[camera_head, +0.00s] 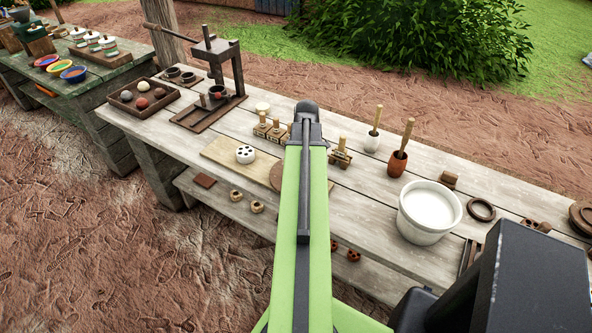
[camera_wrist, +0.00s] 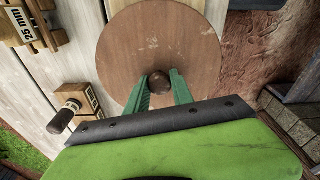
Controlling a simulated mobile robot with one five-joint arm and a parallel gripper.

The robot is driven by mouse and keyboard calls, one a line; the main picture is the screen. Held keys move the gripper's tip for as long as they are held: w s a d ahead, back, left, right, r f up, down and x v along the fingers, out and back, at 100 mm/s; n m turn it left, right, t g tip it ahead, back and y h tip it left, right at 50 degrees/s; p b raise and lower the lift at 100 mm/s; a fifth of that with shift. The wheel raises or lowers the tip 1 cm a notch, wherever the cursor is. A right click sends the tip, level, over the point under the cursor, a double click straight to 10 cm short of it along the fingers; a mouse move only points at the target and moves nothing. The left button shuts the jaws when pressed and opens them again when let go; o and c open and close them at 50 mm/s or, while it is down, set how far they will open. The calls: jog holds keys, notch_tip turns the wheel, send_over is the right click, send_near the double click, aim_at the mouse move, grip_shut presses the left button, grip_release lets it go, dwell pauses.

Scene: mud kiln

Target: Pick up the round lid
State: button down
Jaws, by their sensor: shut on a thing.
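The round lid (camera_wrist: 150,40) is a flat brown wooden disc with a small dark knob (camera_wrist: 159,83) at its centre. In the wrist view my gripper (camera_wrist: 159,80) has its two green fingers on either side of the knob, shut on it. In the head view the lid (camera_head: 276,176) is mostly hidden behind my green arm; only its left edge shows, by the end of a pale board. My fingers are hidden there too. I cannot tell whether the lid touches the table.
Stamps with wooden handles (camera_head: 268,128) stand behind the lid. A white ball with dark holes (camera_head: 245,154) sits on the pale board (camera_head: 222,151). To the right are two mortars with pestles (camera_head: 397,163) and a white bucket (camera_head: 412,225). A press (camera_head: 215,85) stands left.

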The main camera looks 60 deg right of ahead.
jog(key=s+r+p, duration=0.6)
jog(key=s+r, duration=0.2)
jog(key=s, duration=0.3)
jog(key=shift+s+p, duration=0.35)
